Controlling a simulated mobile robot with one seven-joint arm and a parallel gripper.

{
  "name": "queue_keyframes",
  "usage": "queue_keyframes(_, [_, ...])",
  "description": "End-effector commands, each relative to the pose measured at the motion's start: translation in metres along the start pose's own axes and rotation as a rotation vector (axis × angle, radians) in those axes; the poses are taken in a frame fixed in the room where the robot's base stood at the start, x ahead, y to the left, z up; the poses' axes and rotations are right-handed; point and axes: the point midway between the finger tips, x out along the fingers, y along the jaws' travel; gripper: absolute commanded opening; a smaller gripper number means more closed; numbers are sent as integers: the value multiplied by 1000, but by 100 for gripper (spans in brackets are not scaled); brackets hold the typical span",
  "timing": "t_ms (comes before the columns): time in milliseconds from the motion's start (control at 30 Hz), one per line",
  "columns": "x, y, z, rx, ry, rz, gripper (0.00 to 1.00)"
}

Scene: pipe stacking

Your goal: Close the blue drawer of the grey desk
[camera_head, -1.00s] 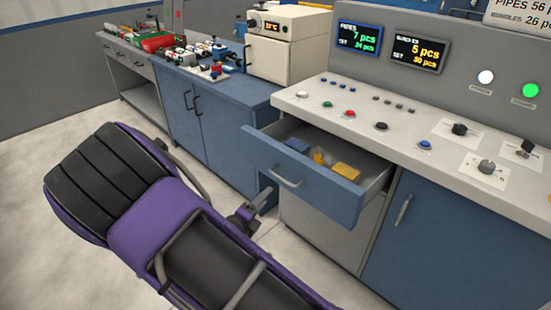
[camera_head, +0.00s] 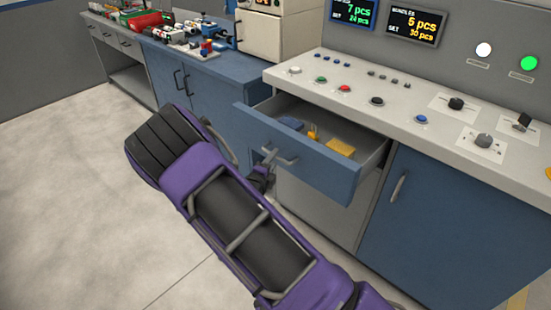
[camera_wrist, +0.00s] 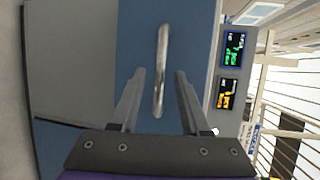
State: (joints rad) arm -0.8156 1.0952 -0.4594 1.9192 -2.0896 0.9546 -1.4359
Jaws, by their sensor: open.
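The blue drawer (camera_head: 325,170) of the grey desk (camera_head: 440,150) stands pulled out in the head view. A blue item, a small yellow item and a yellow block (camera_head: 340,147) lie inside it. Its grey bar handle (camera_head: 281,158) is on the front panel. My gripper (camera_head: 268,160) is at the handle, partly hidden by my own arm. In the wrist view my gripper (camera_wrist: 158,90) is open, with one finger on each side of the handle (camera_wrist: 161,70). I cannot tell whether the fingers touch the handle or the panel.
A blue cabinet door (camera_head: 440,225) closes the desk to the right of the drawer. A blue cabinet (camera_head: 195,85) with parts and tools on top stands to the left. Buttons and knobs cover the desk top. The floor (camera_head: 60,200) at left is clear.

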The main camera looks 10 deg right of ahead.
Motion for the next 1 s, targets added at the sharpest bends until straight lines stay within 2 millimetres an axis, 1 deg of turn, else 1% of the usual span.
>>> queue_keyframes(33, [9,1,-1,1,2,-1,46])
queue_keyframes(200, [25,0,0,0,1,0,46])
queue_keyframes(333, [29,0,0,0,0,0,46])
queue_keyframes(567, [29,0,0,0,0,1,46])
queue_keyframes(600, [29,0,0,0,0,1,39])
queue_keyframes(667, [29,0,0,0,0,1,28])
queue_keyframes(800, [29,0,0,0,0,1,3])
queue_keyframes(833, [29,0,0,0,0,1,0])
queue_keyframes(1000, [29,0,0,0,0,1,0])
